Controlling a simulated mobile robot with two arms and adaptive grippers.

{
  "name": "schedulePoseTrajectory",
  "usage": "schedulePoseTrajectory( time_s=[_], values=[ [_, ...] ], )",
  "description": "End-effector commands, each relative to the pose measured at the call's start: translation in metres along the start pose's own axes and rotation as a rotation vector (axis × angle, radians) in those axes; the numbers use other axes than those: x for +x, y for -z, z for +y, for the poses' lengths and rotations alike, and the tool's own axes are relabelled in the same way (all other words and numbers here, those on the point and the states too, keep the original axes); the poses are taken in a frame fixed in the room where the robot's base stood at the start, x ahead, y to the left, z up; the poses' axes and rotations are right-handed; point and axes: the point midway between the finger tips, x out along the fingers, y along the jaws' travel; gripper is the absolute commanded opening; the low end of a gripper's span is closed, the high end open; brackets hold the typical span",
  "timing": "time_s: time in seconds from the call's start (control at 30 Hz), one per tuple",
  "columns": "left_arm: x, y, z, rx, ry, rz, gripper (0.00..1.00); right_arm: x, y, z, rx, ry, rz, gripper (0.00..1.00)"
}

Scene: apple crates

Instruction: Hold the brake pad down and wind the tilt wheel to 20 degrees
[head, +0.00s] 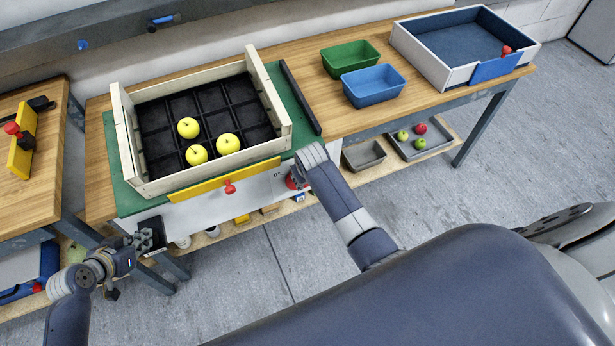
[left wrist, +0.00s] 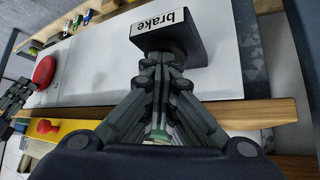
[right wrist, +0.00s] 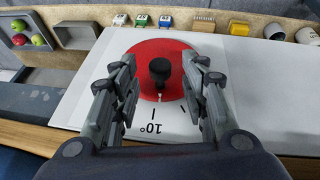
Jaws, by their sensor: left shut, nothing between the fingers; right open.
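The brake pad (left wrist: 190,42) is a black block labelled "brake" on the white front panel. It also shows at the panel's left end in the head view (head: 152,225). My left gripper (left wrist: 165,62) is shut and empty, its fingertips at the pad's face; I cannot tell how far the pad is pressed. The red tilt wheel (right wrist: 143,83) has a black knob (right wrist: 160,72) and a small white mark. My right gripper (right wrist: 160,66) is open with a finger on each side of the knob. A "10°" label (right wrist: 154,129) shows below the wheel, with tick marks.
A wooden crate (head: 203,179) with three yellow apples sits on a green board above the panel. A yellow bar (head: 205,184) with a red knob runs along its front. Green and blue bins (head: 374,87) stand to the right. A lower shelf (head: 372,174) holds trays and small items.

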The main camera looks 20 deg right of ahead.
Motion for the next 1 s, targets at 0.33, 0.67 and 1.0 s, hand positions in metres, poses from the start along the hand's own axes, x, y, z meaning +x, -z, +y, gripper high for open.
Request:
schedulePoseTrajectory(
  time_s=[0.33, 0.67, 1.0],
  values=[
    [0.0008, -0.0025, 0.001, -0.001, -0.002, -0.005, 0.0, 0.0123, -0.0001, 0.0003, 0.0, 0.0, 0.001, 0.41],
    [0.0008, -0.0025, 0.001, -0.001, -0.002, -0.005, 0.0, 0.0122, -0.0003, 0.0003, 0.0, 0.0, 0.0, 0.05],
    [0.0008, -0.0026, 0.0009, -0.001, -0.002, -0.005, 0.0, 0.0126, -0.001, 0.0019, 0.007, 0.013, -0.001, 0.0]
  ],
)
